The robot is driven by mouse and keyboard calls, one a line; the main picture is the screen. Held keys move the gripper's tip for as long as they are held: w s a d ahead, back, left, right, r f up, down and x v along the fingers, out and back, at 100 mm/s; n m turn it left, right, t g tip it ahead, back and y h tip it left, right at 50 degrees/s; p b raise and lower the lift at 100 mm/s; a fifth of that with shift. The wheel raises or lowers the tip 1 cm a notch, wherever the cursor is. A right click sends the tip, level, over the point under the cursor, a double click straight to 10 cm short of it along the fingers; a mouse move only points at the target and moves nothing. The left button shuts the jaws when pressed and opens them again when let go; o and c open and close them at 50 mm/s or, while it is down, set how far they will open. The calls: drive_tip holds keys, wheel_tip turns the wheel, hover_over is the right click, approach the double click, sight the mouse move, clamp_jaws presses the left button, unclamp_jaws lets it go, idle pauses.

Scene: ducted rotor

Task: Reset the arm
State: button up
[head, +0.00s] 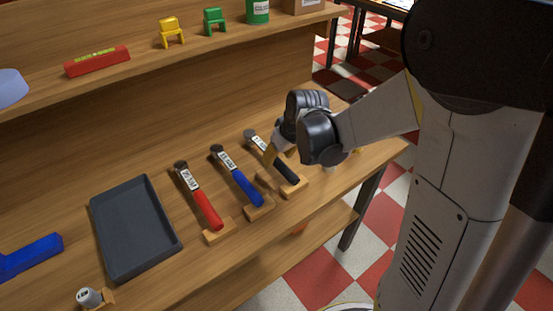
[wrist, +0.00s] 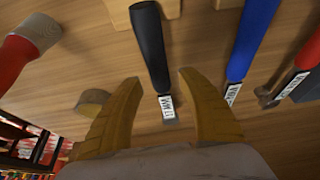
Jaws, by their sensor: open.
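My gripper (head: 270,156) is over the right part of the wooden workbench, near the black-handled hammer (head: 282,168). In the wrist view my gripper (wrist: 159,78) is open, with its two yellow fingers apart. The black hammer (wrist: 149,45) shows in the gap between them, its labelled end toward the palm. I cannot tell how high the fingers are above it. Nothing is held. My arm hides part of the bench's right end in the head view.
A blue hammer (head: 241,184) and a red hammer (head: 205,203) lie to the left, on wooden blocks. A grey tray (head: 174,246) is farther left. A shelf (head: 130,82) with a red level (head: 97,61) and small chairs runs behind. A blue object (head: 32,256) lies front left.

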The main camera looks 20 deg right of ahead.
drive_tip(key=v, duration=1)
drive_tip(key=s+a+r+m+t+h, duration=0.1)
drive_tip(key=s+r+m+t, duration=0.1)
drive_tip(key=s, duration=1.3)
drive_tip(key=shift+s+a+r+m+t, duration=0.25)
drive_tip(key=shift+r+m+t, duration=0.15)
drive_tip(key=shift+r+m, duration=0.4)
